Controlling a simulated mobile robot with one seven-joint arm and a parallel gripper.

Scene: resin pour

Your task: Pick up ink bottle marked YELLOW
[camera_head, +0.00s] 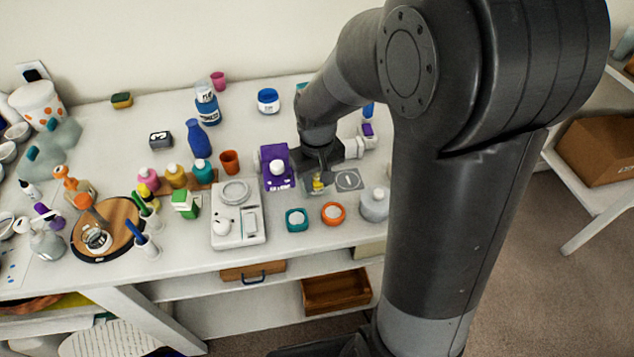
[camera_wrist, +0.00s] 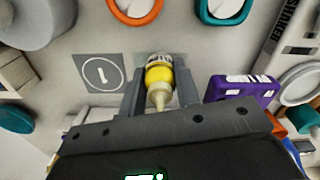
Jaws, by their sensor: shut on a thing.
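A purple device (camera_head: 275,166) stands close to the left of the gripper. A teal-rimmed dish (camera_head: 296,219) and an orange-rimmed dish (camera_head: 333,214) lie in front. Bottles crowd the table's left part.

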